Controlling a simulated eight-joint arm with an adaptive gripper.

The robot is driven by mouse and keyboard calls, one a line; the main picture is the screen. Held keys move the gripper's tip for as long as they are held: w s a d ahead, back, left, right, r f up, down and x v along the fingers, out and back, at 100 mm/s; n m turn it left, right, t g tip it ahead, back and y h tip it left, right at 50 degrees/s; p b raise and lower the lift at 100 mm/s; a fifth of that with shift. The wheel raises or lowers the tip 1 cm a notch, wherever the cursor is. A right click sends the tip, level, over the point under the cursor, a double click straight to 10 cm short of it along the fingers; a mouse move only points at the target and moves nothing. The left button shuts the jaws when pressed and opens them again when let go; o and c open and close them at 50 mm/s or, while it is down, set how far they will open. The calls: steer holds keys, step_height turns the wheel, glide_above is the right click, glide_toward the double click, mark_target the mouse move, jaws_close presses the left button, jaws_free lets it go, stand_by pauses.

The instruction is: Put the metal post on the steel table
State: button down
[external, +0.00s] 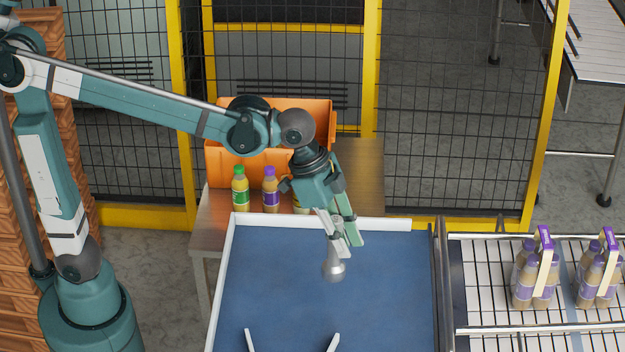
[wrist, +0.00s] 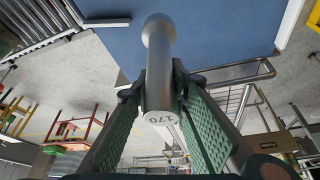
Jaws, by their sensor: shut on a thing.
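The metal post (external: 333,268) is a grey steel piece with a wide rounded end that hangs low over the blue surface. My gripper (external: 346,246) is shut on the post and holds it above the blue surface. In the wrist view the post (wrist: 159,70) sits between the two green-padded fingers (wrist: 165,118), and its near end face is marked 170. The steel table (external: 217,222) stands behind the blue surface, partly hidden by my arm and an orange bin.
The blue surface (external: 290,305) has white raised edges. On the steel table stand an orange bin (external: 228,165), a green-capped bottle (external: 240,188) and a purple-capped bottle (external: 270,190). The table's right part looks clear. A conveyor (external: 480,270) with bottle packs (external: 535,275) runs at right. Yellow-framed fencing (external: 450,130) stands behind.

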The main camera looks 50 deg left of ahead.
steer(key=w+a+n+t+y, duration=0.1)
steer(key=w+a+n, duration=0.2)
steer(key=w+a, duration=0.45)
steer(key=w+a+r+n+t+y, duration=0.1)
steer(key=w+a+n, duration=0.25)
steer(key=w, duration=0.65)
steer(key=w+a+n+y, duration=0.1)
steer(key=w+a+n, duration=0.2)
steer(key=w+a, duration=0.5)
steer(key=w+a+n+y, duration=0.2)
steer(key=w+a+n, duration=0.3)
steer(key=w+a, duration=0.7)
steer(key=w+a+n+y, duration=0.3)
steer(key=w+a, duration=0.5)
steer(key=a, duration=0.8)
step_height(320, 180, down, 23)
steer(key=h, duration=0.1)
steer(key=shift+s+d+r+n+b, duration=0.2)
steer(key=shift+s+d+n+b, duration=0.1)
steer(key=shift+n, duration=0.15)
step_height(320, 180, down, 6)
steer(key=shift+f, duration=0.2)
